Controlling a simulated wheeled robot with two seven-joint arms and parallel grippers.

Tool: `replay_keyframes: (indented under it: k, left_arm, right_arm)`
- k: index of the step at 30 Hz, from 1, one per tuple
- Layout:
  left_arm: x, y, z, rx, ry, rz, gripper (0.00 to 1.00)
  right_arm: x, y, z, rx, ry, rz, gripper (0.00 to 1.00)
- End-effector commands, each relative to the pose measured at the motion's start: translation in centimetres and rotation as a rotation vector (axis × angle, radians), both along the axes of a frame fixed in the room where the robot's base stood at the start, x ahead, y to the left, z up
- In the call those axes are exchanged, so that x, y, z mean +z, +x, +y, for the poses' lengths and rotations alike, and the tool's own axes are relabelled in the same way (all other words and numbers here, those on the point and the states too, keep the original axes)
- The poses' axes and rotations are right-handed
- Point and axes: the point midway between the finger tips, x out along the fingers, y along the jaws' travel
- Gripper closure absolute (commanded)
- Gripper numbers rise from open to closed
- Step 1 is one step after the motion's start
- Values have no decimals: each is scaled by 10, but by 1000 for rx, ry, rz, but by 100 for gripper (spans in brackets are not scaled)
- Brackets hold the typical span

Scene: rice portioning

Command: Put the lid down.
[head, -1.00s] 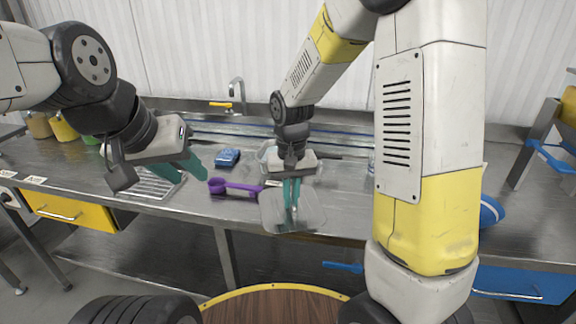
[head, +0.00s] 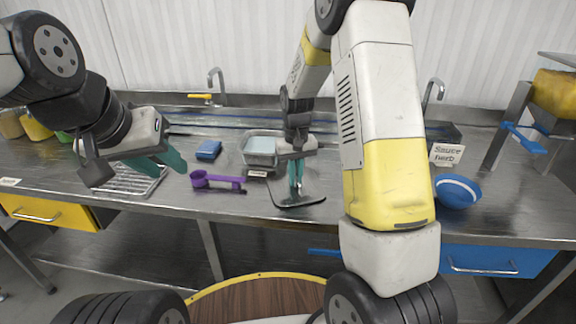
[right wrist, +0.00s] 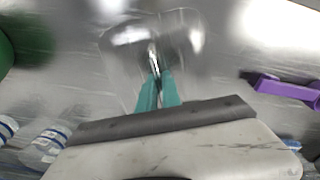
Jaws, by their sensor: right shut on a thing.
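The clear lid (head: 307,201) is in my right gripper (head: 296,188), whose teal fingers point down and are shut on it. The lid looks nearly flat, low over the steel counter near its front edge; whether it touches the counter I cannot tell. In the right wrist view the see-through lid (right wrist: 125,42) spreads beyond the closed fingertips (right wrist: 156,76). My left gripper (head: 170,163) is open and empty over the left of the counter.
A clear container (head: 247,155) stands behind the right gripper. A purple scoop (head: 215,182) and a blue sponge (head: 208,150) lie to its left. A blue bowl (head: 455,191) stands at the right, near a "Sauce" sign (head: 445,155).

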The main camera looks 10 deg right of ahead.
Motion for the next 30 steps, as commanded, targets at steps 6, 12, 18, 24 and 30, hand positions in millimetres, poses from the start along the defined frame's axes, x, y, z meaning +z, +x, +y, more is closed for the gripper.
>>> replay_keyframes:
  k: [6,12,18,24,30]
  left_arm:
    - [0,0,0,0,0,0,64]
    - [0,0,0,0,0,0,64]
    - [0,0,0,0,0,0,64]
    - [0,0,0,0,0,0,64]
    - [0,0,0,0,0,0,64]
  right_arm:
    - [0,0,0,-1,0,-2,100]
    - [-2,0,0,-1,0,-2,70]
    - [-2,0,0,-1,0,-2,70]
    - [4,1,0,-1,0,-4,70]
    - [37,2,0,-2,2,-8,70]
